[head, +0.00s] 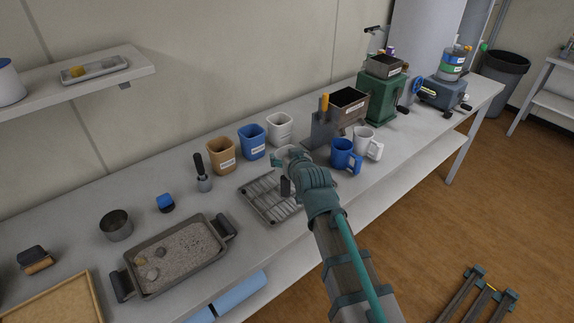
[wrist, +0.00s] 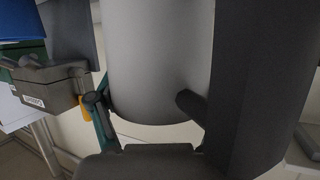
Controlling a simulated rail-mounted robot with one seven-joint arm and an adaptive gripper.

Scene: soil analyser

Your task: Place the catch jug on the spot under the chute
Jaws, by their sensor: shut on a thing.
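My gripper (head: 284,168) is shut on a plain grey cylindrical vessel, which I take to be the catch jug (wrist: 160,65). In the head view only a light part of the jug (head: 288,151) shows past my gripper. It is over or just behind the wire rack; I cannot tell its height. The jug fills the middle of the wrist view, between the fingers. A grey machine with a hopper and an orange handle (head: 348,98) stands to the right of my gripper; I take it to have the chute. The spot under the chute cannot be made out.
A blue mug (head: 345,157) and a pale mug (head: 373,144) stand in front of the hopper machine. Brown, blue and white square containers (head: 252,143) stand behind my gripper. A wire rack (head: 268,202) lies below. A green machine (head: 380,97) is farther right.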

